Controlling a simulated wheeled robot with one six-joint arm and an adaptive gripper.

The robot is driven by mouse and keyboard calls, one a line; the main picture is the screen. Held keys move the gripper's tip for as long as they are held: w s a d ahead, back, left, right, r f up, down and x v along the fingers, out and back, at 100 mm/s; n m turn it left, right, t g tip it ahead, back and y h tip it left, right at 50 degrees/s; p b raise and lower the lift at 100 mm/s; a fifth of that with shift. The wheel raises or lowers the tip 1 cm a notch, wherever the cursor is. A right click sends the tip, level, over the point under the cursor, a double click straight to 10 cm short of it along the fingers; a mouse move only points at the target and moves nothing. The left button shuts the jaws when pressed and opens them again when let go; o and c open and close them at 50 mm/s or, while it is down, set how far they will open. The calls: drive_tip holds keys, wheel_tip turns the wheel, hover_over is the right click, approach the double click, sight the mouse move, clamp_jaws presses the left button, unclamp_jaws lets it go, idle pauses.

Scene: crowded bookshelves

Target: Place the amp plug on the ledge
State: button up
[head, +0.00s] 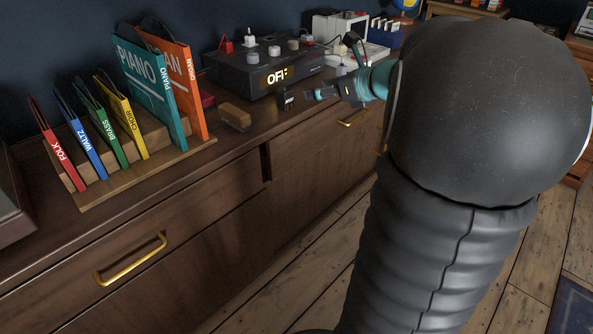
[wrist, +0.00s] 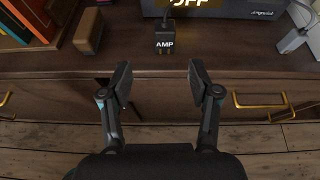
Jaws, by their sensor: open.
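The amp plug (wrist: 165,42) is a small black block marked "AMP" with a cord at its far side. It sits on the wooden cabinet top in front of the black amp box, and in the head view the plug (head: 287,99) is just left of my gripper. My gripper (wrist: 157,82) is open and empty, its two fingers spread near the cabinet's front edge, with the plug beyond and between them. In the head view my gripper (head: 312,96) is partly hidden by my arm. I cannot tell which surface is the ledge.
The black amp box (head: 262,66) shows "OFF". A brown wooden block (head: 236,117) lies left of the plug. A rack of coloured folders (head: 110,115) stands further left. In the wrist view a grey plug (wrist: 294,42) lies at the right. Cabinet drawers with brass handles (head: 130,259) face the floor.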

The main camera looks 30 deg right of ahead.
drive_tip(key=s+a+f+n+g, duration=0.2)
drive_tip(key=s+a+n+g, duration=0.1)
drive_tip(key=s+a+n, duration=0.45)
drive_tip(key=s+a+f+n+g, duration=0.25)
drive_tip(key=s+a+n, duration=0.25)
drive_tip(key=a+n, duration=0.45)
drive_tip(key=s+a+f+n+h, duration=0.2)
drive_tip(key=s+n, duration=0.4)
drive_tip(key=n, duration=0.1)
drive_tip(key=s+a+f+n+g+h, duration=0.1)
drive_tip(key=s+a+f+n+h, duration=0.1)
drive_tip(key=s+n, duration=0.5)
drive_tip(key=shift+s+f+n+h, duration=0.2)
drive_tip(key=shift+f+n+h, duration=0.1)
drive_tip(key=shift+f+h, duration=0.1)
